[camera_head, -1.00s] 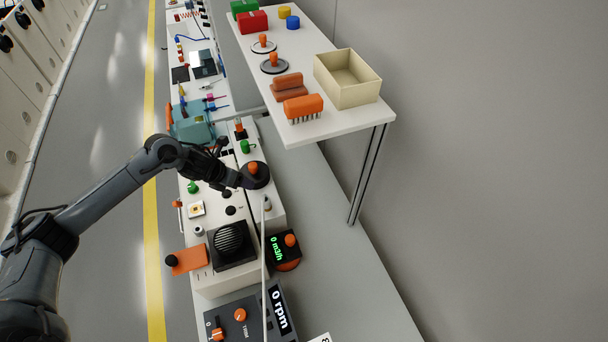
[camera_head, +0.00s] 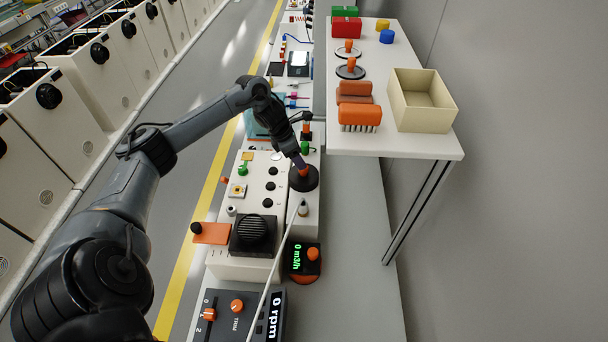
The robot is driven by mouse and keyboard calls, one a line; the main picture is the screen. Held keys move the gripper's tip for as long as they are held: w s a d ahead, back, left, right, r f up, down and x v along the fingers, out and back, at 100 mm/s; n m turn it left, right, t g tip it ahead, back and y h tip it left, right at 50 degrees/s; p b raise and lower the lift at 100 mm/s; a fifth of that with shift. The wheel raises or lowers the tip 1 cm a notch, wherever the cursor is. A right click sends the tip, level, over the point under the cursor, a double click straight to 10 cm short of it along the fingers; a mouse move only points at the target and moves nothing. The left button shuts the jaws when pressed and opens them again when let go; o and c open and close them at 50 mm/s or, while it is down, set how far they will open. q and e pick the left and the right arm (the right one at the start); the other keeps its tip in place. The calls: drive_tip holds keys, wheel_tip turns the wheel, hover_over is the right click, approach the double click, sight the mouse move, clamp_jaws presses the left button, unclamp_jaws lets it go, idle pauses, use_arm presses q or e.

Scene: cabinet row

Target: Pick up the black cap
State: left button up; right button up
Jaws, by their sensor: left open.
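A round black cap (camera_head: 306,184) with an orange knob (camera_head: 303,171) on top sits on the right part of the white panel unit. My left gripper (camera_head: 298,160) is open at the orange knob, its fingers pointing down at it. The fingers partly hide the knob's far side, and I cannot tell whether they touch it. The cap still rests on the unit. My right gripper is not in view.
A raised shelf (camera_head: 397,143) at the right holds an open beige box (camera_head: 423,108), an orange brush (camera_head: 360,116) and two knobbed discs. A black round grille (camera_head: 253,230) and a thin pale rod (camera_head: 283,245) lie nearer.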

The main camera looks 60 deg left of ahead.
sight(304, 174)
use_arm(q)
drive_tip(key=shift+s+x, duration=0.15)
drive_tip(key=shift+x, duration=1.1)
drive_tip(key=shift+s+x, duration=0.2)
drive_tip(key=shift+x, duration=1.05)
drive_tip(key=shift+f, duration=0.15)
drive_tip(key=shift+c, duration=0.4)
clamp_jaws()
